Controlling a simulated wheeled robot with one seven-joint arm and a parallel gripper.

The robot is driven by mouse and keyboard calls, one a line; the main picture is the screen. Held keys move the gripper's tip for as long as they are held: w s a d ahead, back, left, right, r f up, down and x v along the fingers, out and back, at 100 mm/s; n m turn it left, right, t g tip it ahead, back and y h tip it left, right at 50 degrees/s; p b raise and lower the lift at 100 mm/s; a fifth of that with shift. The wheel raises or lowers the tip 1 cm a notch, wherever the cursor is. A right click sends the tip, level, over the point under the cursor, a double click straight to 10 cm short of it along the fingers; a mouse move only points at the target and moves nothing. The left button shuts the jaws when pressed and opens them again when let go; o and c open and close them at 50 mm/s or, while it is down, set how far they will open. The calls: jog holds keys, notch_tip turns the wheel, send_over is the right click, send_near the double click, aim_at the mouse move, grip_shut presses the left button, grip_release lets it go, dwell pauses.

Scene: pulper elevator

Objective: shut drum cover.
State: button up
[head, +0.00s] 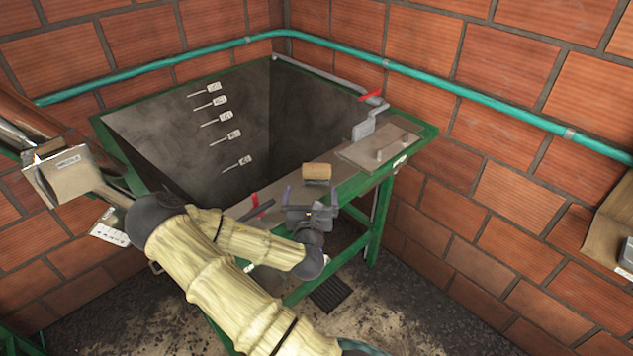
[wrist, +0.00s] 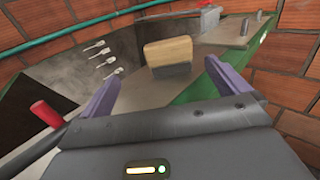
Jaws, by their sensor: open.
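I cannot tell for certain which part is the drum cover. A flat grey metal plate with two short knobs (head: 380,148) lies on the right end of the green-framed hopper's ledge; its edge also shows in the wrist view (wrist: 237,40). A boxy metal part (head: 68,172) stands at the far left. My gripper (head: 312,194) is open and empty, with its purple fingers apart over the near ledge. In the wrist view, the fingers (wrist: 160,78) point toward a wood-backed brush (wrist: 168,52), which lies beyond them. The gripper looks apart from the brush and well short of the plate.
The hopper (head: 150,120) has several small labels inside. A red-handled lever (head: 255,200) is just left of my gripper; another red handle (head: 370,97) is at the back right. A teal pipe (head: 450,79) runs along the brick walls. Floor at right is partly clear.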

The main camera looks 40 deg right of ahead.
aim_at(317, 166)
jog(key=shift+s+d+f+b, duration=0.2)
jog(key=shift+d+f+b, duration=0.15)
jog(key=shift+b, duration=2.5)
jog(key=x, duration=0.6)
jog(key=shift+w+d+r+p, duration=0.15)
jog(key=shift+d+r+p, duration=0.1)
jog(key=shift+p, duration=0.1)
jog(key=shift+w+d, duration=0.25)
jog(key=shift+w, duration=0.1)
jog(key=shift+x, duration=2.6)
jog(key=shift+s+d+f, duration=0.1)
jog(key=shift+s+d, duration=0.05)
